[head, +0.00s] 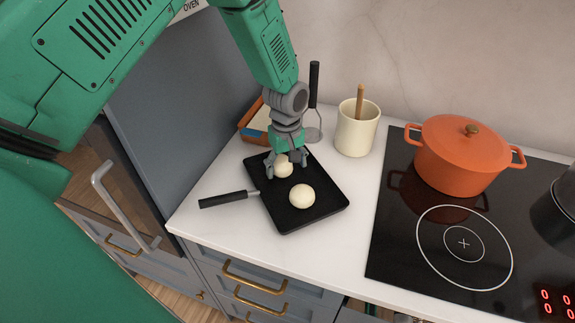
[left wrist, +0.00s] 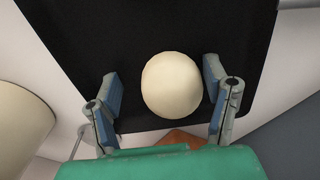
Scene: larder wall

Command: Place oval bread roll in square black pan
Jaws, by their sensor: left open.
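The square black pan (head: 324,203) lies on the white counter, its handle pointing left; it also fills the upper middle of the left wrist view (left wrist: 100,30). Two pale rolls are in the pan. One roll (head: 302,196) sits near its middle, clear of the gripper. The other roll (head: 284,168) is at the pan's back part, under my left gripper (head: 286,168). In the left wrist view this roll (left wrist: 172,85) lies between the two open fingers, with a gap on each side. My right gripper is not in view.
A cream utensil crock (head: 356,132) stands behind the pan to the right. An orange tray (head: 252,122) and a spatula (head: 314,85) are at the back. An orange pot (head: 462,160) stands on the black cooktop (head: 405,240). The counter in front of the pan is clear.

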